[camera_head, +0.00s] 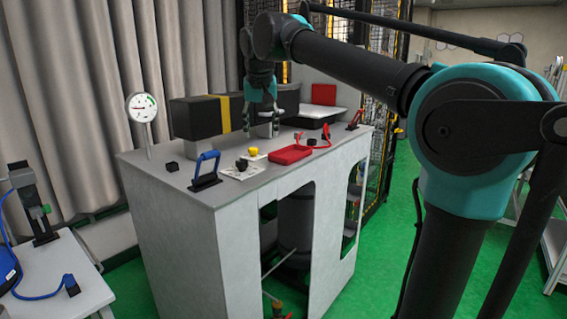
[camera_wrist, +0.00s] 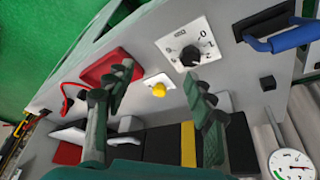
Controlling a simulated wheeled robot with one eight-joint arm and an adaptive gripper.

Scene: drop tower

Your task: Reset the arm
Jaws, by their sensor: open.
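My gripper (camera_head: 262,118) is above the grey bench (camera_head: 170,180), in front of the black box with a yellow band (camera_head: 198,117). In the wrist view my gripper (camera_wrist: 160,105) has its two green and dark fingers spread wide apart, with nothing between them held. A yellow button (camera_wrist: 158,90) shows beyond the fingers, on a white plate on the bench top. My arm reaches in from the right of the head view and covers part of the background.
On the bench are a blue-handled lever (camera_head: 206,168), a black rotary knob (camera_head: 242,164), a red tray (camera_head: 290,154) and a red lever (camera_head: 355,119). A round dial gauge (camera_head: 142,107) stands at the left. A white table (camera_head: 60,270) is at lower left.

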